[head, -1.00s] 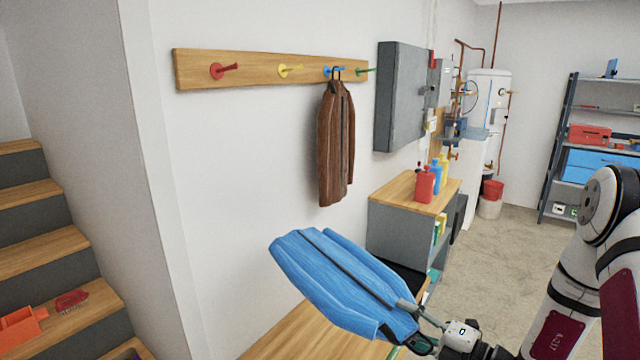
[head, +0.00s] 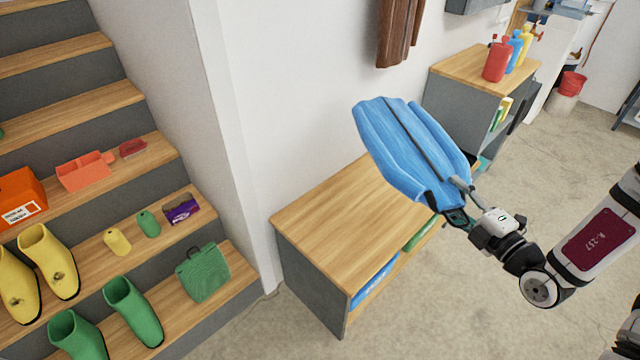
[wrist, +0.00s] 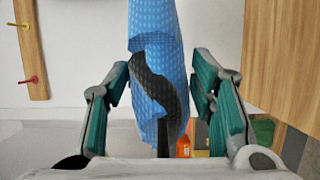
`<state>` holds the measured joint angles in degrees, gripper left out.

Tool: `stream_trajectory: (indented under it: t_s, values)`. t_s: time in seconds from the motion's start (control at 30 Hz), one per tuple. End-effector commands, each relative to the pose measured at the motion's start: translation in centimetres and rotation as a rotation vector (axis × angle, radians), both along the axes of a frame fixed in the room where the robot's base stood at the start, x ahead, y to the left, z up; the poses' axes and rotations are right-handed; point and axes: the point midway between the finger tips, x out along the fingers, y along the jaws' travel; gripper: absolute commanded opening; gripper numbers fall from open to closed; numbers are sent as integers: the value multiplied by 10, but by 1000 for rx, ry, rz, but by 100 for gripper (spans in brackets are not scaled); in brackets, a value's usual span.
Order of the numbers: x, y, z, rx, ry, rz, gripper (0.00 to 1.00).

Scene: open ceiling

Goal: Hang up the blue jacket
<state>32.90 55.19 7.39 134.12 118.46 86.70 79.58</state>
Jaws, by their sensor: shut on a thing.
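The blue jacket (head: 408,140) is held in the air above the wooden bench, tilted, with its far end up and to the left. My gripper (head: 466,207) is shut on its near end, by the black loop-like part. In the wrist view the jacket (wrist: 155,45) stretches away between the two teal fingers of my gripper (wrist: 160,105); the exact contact is hard to see. The wrist view also shows part of the wooden rail (wrist: 32,55) with a yellow peg (wrist: 24,26) and a red peg (wrist: 30,80), both bare and apart from the jacket.
A brown jacket (head: 398,35) hangs on the wall, its top cut off. The wooden bench (head: 335,220) stands below, its visible top clear. A cabinet (head: 462,90) with coloured bottles is behind. Stairs (head: 75,100) with boots and boxes are at left; the floor at right is free.

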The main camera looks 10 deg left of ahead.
Motion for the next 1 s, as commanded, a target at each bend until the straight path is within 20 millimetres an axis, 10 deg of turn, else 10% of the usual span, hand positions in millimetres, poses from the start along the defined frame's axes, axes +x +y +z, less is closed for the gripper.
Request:
stream_trajectory:
  t_s: [0.43,1.0]
  values:
    - [28,-27,-99,1,-2,187,0]
    - [13,-71,-234,3,-2,444,0]
